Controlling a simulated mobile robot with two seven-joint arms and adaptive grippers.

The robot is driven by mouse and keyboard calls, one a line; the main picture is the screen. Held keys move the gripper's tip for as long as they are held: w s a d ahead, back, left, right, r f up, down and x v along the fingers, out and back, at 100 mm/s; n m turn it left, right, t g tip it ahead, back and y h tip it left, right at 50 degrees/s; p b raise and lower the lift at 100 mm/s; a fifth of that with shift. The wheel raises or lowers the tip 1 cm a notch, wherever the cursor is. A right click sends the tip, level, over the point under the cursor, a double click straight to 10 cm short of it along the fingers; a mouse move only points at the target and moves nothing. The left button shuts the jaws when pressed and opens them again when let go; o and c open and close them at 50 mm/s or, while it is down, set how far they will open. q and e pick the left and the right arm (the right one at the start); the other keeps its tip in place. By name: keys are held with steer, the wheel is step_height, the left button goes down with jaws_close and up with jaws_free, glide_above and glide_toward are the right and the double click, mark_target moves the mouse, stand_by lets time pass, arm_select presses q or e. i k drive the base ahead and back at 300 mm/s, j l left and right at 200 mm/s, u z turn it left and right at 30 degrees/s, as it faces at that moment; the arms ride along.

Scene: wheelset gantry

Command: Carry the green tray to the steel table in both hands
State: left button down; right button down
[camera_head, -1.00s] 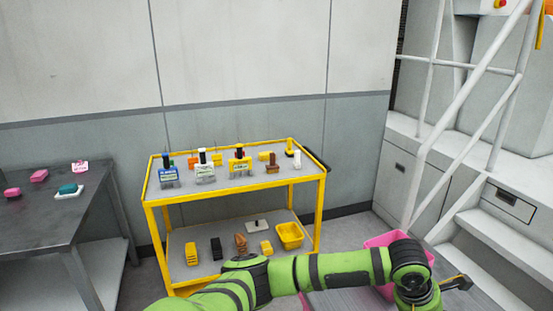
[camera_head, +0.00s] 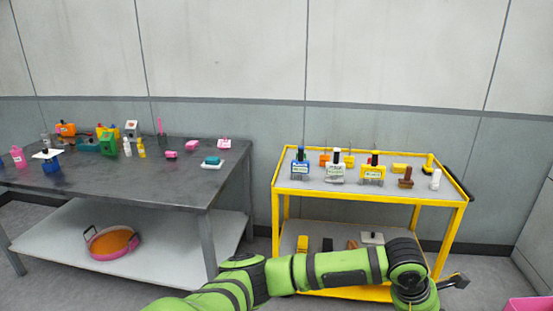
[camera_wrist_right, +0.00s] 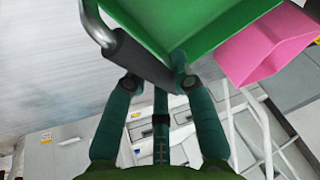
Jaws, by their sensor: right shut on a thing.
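The green tray (camera_wrist_right: 205,22) fills the top of the right wrist view, with a dark grey grip on a bent metal handle (camera_wrist_right: 140,58). My right gripper (camera_wrist_right: 157,78) is shut on this handle. The tray and my right gripper do not show in the head view. My left arm crosses the bottom of the head view, and its gripper (camera_head: 452,283) shows only in small part at the lower right, so its jaws cannot be read. The steel table (camera_head: 110,188) stands at the left in the head view, with goods on its top.
On the steel table are several bottles, boxes and pink blocks; its front right part is clearer. A pink pan (camera_head: 112,243) sits on its lower shelf. A yellow cart (camera_head: 368,192) stands right of it. A pink bin (camera_head: 530,304) is at the lower right, also in the wrist view (camera_wrist_right: 262,45).

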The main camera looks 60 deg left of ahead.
mark_target(126, 179)
steer(key=j+u, duration=0.1)
steer(key=u, duration=1.8)
steer(key=i+j, duration=0.9)
steer(key=j, duration=0.2)
steer(key=i+j, duration=0.9)
steer(key=j, duration=0.2)
steer(key=i+j+u, duration=0.1)
steer(key=i+j, duration=0.8)
steer(key=j, duration=0.15)
